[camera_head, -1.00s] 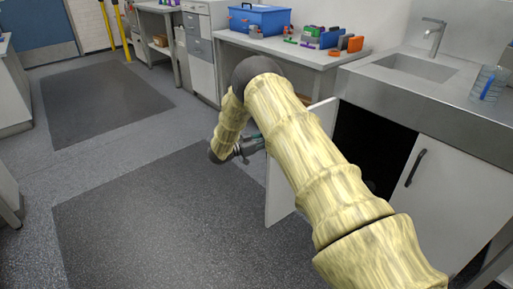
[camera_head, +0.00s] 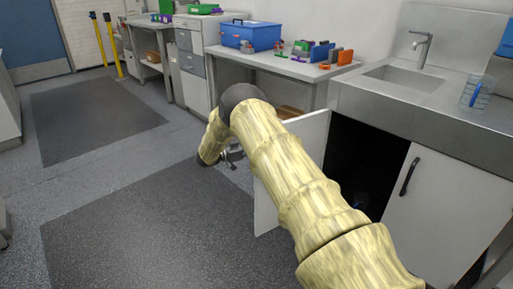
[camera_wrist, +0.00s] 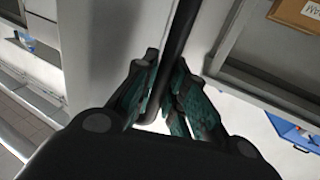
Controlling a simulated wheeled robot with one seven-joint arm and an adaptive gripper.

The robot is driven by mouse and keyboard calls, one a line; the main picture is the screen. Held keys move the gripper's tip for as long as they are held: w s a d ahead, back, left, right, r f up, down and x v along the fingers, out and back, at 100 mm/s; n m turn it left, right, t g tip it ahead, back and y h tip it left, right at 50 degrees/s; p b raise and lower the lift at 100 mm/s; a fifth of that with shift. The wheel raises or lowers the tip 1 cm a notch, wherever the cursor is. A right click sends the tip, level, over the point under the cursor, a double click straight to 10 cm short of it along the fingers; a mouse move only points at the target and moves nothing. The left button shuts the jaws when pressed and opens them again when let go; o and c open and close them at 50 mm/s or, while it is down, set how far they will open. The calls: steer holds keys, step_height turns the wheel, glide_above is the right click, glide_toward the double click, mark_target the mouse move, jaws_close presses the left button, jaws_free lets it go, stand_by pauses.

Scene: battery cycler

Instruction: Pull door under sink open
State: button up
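The white door (camera_head: 314,135) under the sink (camera_head: 404,78) stands swung out to the left, with the dark cabinet inside (camera_head: 360,165) exposed. My arm hides much of the door. My gripper (camera_head: 234,154) is at the door's outer side, near its free edge. In the wrist view, the door's dark bar handle (camera_wrist: 177,42) runs between the two fingers of my gripper (camera_wrist: 166,72). The fingers lie close on both sides of the handle and look shut on it. The door face (camera_wrist: 95,50) shows behind them.
A second white door (camera_head: 440,210) with a black handle is shut at the right. A jug (camera_head: 477,92) stands on the metal counter. A bench (camera_head: 268,60) with a blue box (camera_head: 250,35) is behind. The floor (camera_head: 150,225) to the left is clear.

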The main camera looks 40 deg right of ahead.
steer(key=o, duration=0.4)
steer(key=v, duration=1.2)
steer(key=shift+f, duration=0.1)
